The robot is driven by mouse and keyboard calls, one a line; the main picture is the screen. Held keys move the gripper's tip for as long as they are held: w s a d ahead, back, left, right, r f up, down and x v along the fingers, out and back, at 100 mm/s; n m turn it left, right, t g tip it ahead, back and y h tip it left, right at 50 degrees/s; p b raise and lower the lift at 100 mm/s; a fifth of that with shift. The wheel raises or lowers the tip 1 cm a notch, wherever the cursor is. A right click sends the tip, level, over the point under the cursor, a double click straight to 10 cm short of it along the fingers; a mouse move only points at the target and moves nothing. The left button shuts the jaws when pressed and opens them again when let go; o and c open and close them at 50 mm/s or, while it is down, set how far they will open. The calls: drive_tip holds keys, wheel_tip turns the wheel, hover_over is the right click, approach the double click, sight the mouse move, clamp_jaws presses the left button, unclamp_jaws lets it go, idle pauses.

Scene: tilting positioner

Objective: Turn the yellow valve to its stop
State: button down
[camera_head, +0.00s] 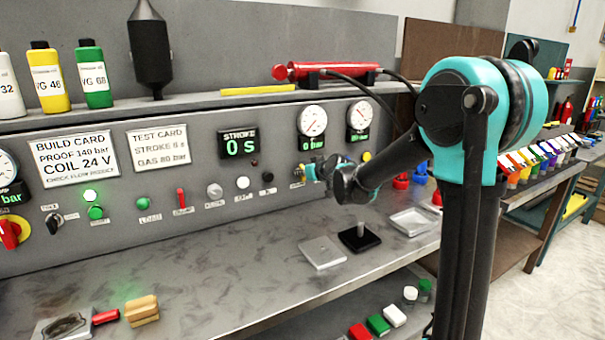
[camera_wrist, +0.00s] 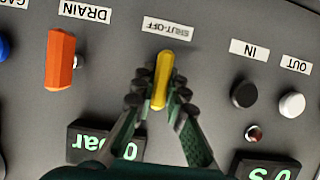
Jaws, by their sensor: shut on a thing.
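The yellow valve (camera_wrist: 162,75) is a slim bar-shaped handle under a SHUT-OFF label on the grey panel. In the wrist view it stands nearly upright in the picture, leaning slightly. My gripper (camera_wrist: 160,95) has one dark finger on each side of the handle and is shut on it. In the head view my gripper (camera_head: 308,173) is at the panel below the gauges, and a small bit of yellow (camera_head: 297,172) shows at its tips. My gripper and wrist hide most of the valve there.
An orange DRAIN handle (camera_wrist: 61,60) is beside the valve. A black knob (camera_wrist: 244,94) and a white knob (camera_wrist: 292,104) sit on the other side. Below on the bench are a pale plate (camera_head: 322,252) and a black block with a post (camera_head: 359,238).

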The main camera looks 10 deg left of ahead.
drive_tip(key=shift+y, duration=0.3)
drive_tip(key=shift+w+d+m+g+y, duration=0.15)
drive_tip(key=shift+m+g+y, duration=0.3)
drive_tip(key=shift+m, duration=0.75)
drive_tip(key=m+y, duration=0.1)
drive_tip(key=m, duration=0.1)
drive_tip(key=m+y, duration=0.1)
drive_tip(key=shift+d+f+m+g+y, duration=0.1)
drive_tip(key=shift+m+g+y, duration=0.15)
drive_tip(key=shift+m+g, duration=0.15)
drive_tip(key=m+y, duration=0.2)
drive_tip(key=m, duration=0.1)
drive_tip(key=shift+f, duration=0.15)
drive_tip(key=m+y, duration=0.1)
drive_tip(key=m, duration=0.3)
drive_tip(key=shift+t, duration=0.25)
drive_tip(key=shift+y, duration=0.3)
drive_tip(key=c, duration=1.5)
unclamp_jaws()
drive_tip(key=shift+c, duration=0.2)
